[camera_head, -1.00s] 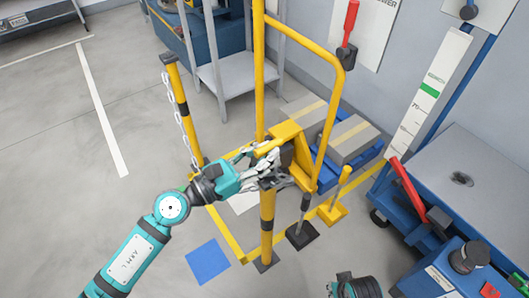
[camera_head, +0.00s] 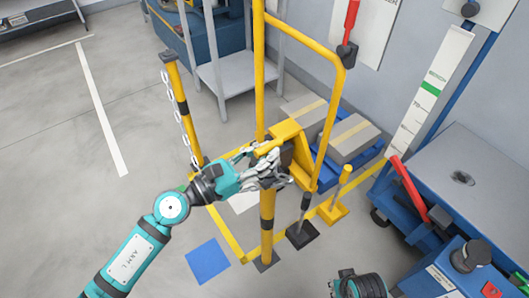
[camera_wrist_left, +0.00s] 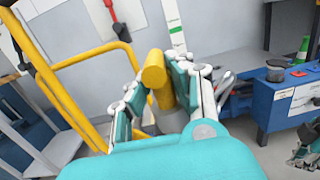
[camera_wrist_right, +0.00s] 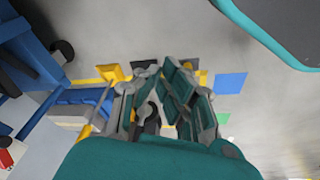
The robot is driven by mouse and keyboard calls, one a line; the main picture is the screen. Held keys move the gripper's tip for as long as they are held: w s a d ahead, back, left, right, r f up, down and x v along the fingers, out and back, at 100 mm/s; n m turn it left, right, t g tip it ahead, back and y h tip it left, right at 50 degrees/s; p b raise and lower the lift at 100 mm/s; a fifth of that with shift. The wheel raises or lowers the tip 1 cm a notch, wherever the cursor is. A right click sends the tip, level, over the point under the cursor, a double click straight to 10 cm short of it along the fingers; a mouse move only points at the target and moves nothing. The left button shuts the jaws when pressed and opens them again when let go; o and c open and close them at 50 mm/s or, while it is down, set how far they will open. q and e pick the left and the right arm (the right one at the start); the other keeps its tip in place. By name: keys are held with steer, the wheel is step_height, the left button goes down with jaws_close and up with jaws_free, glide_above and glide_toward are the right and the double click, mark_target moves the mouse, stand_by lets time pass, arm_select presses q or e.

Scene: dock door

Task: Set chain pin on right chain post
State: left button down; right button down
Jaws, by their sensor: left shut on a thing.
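The right chain post (camera_head: 267,222), yellow with a dark band, stands on the floor in the head view. My left gripper (camera_head: 270,168) is over its top, and its fingers hide that top. In the left wrist view the left gripper (camera_wrist_left: 160,95) is shut around a yellow cylinder, which I take as the chain pin (camera_wrist_left: 154,72). I cannot tell whether it touches the post. The chain (camera_head: 182,135) hangs by the left chain post (camera_head: 173,75); its lower end is hidden near my wrist.
A yellow tubular frame (camera_head: 343,110) stands close behind the left gripper. Boxes (camera_head: 352,138) lie on a blue pallet beyond it. A blue cart (camera_head: 470,190) is at the right. A blue floor square (camera_head: 208,261) and open floor lie to the left.

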steer(key=shift+r, duration=0.1)
arm_select(q)
steer(key=shift+f, duration=0.1)
arm_select(e)
steer(key=shift+r, duration=0.25)
arm_select(q)
steer(key=shift+f, duration=0.1)
arm_select(e)
steer(key=shift+r, duration=0.25)
